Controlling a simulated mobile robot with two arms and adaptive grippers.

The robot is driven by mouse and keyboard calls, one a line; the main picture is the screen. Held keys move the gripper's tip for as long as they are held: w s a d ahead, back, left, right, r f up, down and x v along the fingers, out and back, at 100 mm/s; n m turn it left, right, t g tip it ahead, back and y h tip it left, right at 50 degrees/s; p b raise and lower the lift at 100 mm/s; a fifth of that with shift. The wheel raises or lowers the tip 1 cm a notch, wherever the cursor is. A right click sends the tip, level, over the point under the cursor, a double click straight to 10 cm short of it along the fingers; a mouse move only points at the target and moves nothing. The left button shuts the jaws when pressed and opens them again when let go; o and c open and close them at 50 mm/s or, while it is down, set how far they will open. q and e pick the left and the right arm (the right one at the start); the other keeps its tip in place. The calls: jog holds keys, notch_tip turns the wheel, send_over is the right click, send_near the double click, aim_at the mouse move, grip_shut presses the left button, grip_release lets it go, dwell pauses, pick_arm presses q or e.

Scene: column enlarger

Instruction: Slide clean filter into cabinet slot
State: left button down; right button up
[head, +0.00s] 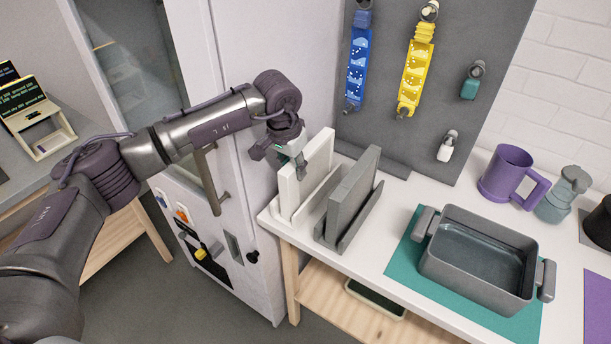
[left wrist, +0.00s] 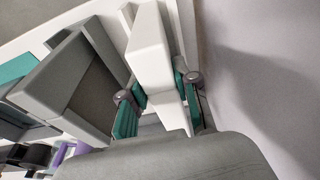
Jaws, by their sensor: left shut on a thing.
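The clean filter looks to be the white panel (head: 316,165), upright in a white stand (head: 325,190) at the left end of the white bench. My left gripper (head: 291,160) is at its upper left edge, shut on it. In the left wrist view the teal finger pads (left wrist: 158,98) lie on both sides of the white panel (left wrist: 150,45). A grey panel (head: 355,190) stands in a grey stand (head: 337,235) just to the right. The tall pale cabinet (head: 285,85) is left of the bench. Its slot is not clearly identifiable. My right gripper is not in view.
A grey tub (head: 480,250) sits on a teal mat (head: 405,262), with a purple mug (head: 507,172) behind it. A grey pegboard (head: 400,145) rises behind the bench. A long cabinet handle (head: 208,180) and a black knob (head: 252,257) stick out near my arm.

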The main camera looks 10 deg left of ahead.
pick_arm(q)
jog(key=shift+r, duration=0.1)
jog(key=shift+w+d+p+v, duration=0.1)
jog(key=shift+w+p+v, duration=0.3)
jog(key=shift+v, duration=0.85)
jog(key=shift+w+d+p+v, duration=0.1)
jog(key=shift+p+v, duration=0.6)
jog(key=shift+v, duration=0.6)
jog(key=shift+w+d+p+v, duration=0.1)
jog(key=shift+w+p+v, duration=0.3)
jog(key=shift+v, duration=0.85)
jog(key=shift+s+r, duration=0.2)
jog(key=shift+f, duration=0.1)
